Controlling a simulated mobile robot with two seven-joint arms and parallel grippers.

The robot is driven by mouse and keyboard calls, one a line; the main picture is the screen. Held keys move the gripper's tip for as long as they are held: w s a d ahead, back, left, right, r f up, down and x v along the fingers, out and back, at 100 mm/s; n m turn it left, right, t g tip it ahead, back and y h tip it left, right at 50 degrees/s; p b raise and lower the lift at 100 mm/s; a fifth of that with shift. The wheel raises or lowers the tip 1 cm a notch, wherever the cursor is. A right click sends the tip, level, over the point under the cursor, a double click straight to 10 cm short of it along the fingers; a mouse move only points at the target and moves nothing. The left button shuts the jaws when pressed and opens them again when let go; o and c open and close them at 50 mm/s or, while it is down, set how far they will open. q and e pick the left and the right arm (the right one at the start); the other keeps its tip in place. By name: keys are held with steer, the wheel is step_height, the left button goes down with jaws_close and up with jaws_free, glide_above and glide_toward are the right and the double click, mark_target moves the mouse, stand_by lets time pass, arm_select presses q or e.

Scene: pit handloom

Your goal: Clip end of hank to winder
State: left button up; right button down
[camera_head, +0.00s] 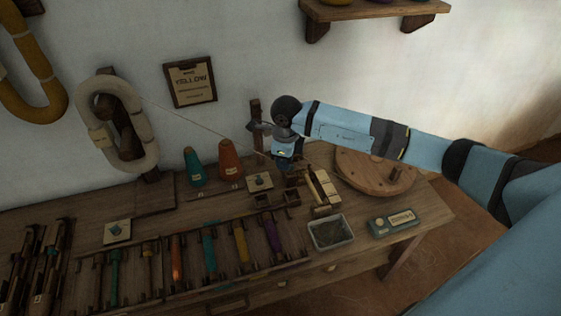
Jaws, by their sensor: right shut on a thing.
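A cream hank (119,122) hangs on a dark wooden holder at the left of the bench, against the wall. A thin pale thread (205,128) runs from it, down and right, to my right gripper (287,168). The right arm comes in from the right. Its gripper points down over the small wooden winder (277,198) at the back of the bench and is shut on the thread end. The fingertips and the clip are too small and dark to make out, so I cannot tell whether they touch. My left gripper is out of view.
Green (194,168) and orange (230,163) cones stand left of the gripper. A round wooden disc (372,181) lies to its right. A clear tray (330,232) and a teal box (395,222) sit in front. A rack of coloured bobbins (208,250) fills the bench front.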

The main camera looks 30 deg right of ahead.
steer(key=d+f+m+b, duration=0.1)
steer(key=f+m+b, duration=0.2)
steer(key=f+m, duration=0.1)
steer(key=w+d+f+m+b, duration=0.1)
steer(key=d+f+m+b, duration=0.1)
steer(key=f, duration=0.4)
steer(key=w+d+f+m+b, duration=0.1)
steer(key=f+m+b, duration=0.2)
steer(key=f+m, duration=0.2)
steer(key=shift+d+f+m+b, duration=0.25)
steer(key=shift+m+b, duration=0.05)
steer(key=shift+b, duration=0.1)
step_height(320, 180, down, 2)
steer(key=shift+f+b, duration=0.15)
steer(key=shift+b, duration=0.5)
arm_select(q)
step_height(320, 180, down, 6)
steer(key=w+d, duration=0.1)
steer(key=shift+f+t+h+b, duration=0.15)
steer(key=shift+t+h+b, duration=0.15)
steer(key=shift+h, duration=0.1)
arm_select(e)
steer(key=shift+f, duration=0.55)
steer(key=c, duration=0.6)
jaws_free()
